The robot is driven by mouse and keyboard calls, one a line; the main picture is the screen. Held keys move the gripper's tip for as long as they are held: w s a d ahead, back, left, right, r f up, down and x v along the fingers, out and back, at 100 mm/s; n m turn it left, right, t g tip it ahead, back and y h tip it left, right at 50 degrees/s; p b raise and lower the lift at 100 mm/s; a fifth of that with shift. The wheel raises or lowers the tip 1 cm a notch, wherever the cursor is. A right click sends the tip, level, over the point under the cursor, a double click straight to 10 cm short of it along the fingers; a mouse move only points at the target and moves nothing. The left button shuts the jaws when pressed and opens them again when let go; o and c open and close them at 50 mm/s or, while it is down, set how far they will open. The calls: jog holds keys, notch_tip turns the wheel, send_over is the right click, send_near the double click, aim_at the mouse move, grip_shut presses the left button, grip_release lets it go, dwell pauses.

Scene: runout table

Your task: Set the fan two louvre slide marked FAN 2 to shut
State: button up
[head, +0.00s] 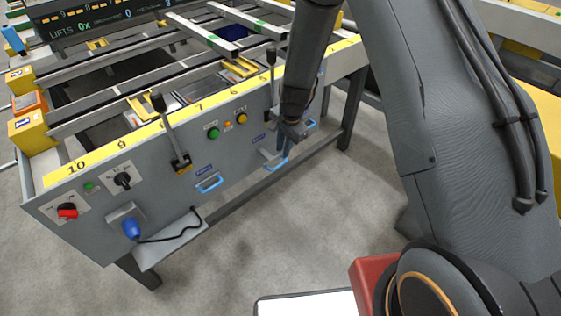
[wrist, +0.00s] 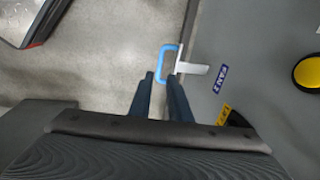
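The fan slide has a blue loop handle (wrist: 168,52) on a pale metal tab in the wrist view. A blue label (wrist: 220,78) reading FAN and a digit too blurred to be sure of sits on the grey panel beside it. In the head view this appears to be the middle blue handle (head: 277,165), below the panel's front. My gripper (wrist: 163,78) has its two dark fingers apart, with the near end of the blue handle between or just beyond the tips. Contact cannot be told. In the head view my gripper (head: 292,132) is small and dark above the handle.
Another blue handle (head: 209,183) is at the left, and a third (head: 311,124) lies right of my gripper. Levers (head: 170,130), a green button (head: 213,133) and a yellow button (head: 241,118) stand on the panel. Open floor (head: 270,235) lies in front.

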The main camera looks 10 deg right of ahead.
aim_at(280, 164)
jog(key=shift+w+a+f, duration=0.15)
jog(key=shift+w+f, duration=0.05)
jog(key=shift+f, duration=1.1)
jog(key=shift+w+a+f, duration=0.1)
jog(key=shift+w+f, duration=0.1)
jog(key=shift+f, duration=1.1)
jog(key=shift+w+a+f, duration=0.15)
jog(key=shift+w+f, duration=0.05)
jog(key=shift+f, duration=1.1)
grip_shut()
